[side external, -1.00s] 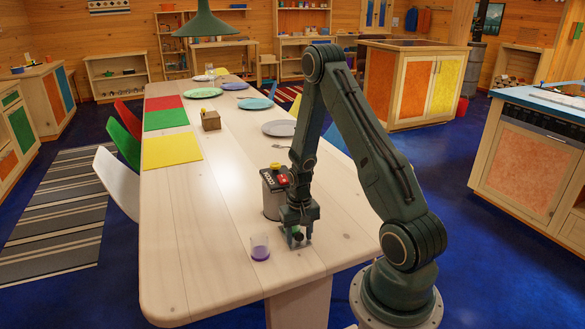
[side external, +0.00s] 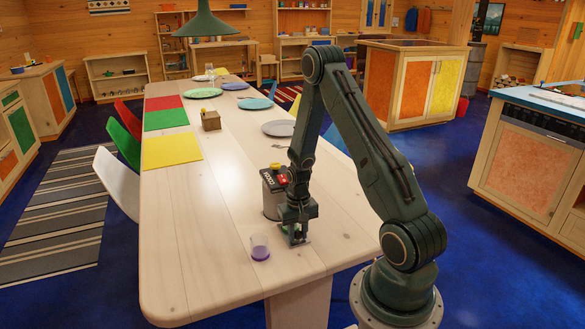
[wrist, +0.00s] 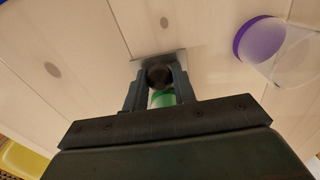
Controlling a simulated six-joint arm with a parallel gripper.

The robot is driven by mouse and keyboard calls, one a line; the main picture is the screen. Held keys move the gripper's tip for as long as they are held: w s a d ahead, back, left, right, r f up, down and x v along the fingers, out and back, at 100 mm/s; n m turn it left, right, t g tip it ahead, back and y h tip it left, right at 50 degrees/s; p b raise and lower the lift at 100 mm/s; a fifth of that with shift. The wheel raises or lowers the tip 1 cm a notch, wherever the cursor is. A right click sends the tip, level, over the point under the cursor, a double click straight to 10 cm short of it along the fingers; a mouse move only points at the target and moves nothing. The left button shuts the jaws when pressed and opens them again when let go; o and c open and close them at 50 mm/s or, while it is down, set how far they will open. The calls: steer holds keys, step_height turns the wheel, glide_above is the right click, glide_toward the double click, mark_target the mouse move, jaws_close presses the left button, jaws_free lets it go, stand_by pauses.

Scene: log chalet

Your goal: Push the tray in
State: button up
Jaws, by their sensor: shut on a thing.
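A small appliance (side external: 272,198) with a grey body, a yellow top knob and a dark and red panel stands on the wooden table. My gripper (side external: 297,238) points down just in front of it, close to the tabletop. In the wrist view, my gripper (wrist: 158,80) has its fingers on either side of a dark round piece (wrist: 159,76). A flat grey plate (wrist: 172,57), possibly the tray, shows beyond the fingertips. A green piece (wrist: 163,98) sits between the fingers, nearer the palm. The appliance's front is partly hidden by my arm in the side view.
The near tabletop (side external: 200,280) is bare. Plates (side external: 279,128), placemats (side external: 172,150) and a wooden box (side external: 210,120) are farther back.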

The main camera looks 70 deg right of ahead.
steer(key=shift+w+d, duration=0.55)
steer(key=shift+d, duration=0.05)
stand_by(0.3)
steer(key=o, duration=1)
steer(key=shift+c, duration=0.2)
steer(key=shift+r, duration=0.15)
steer(key=shift+r, duration=2.9)
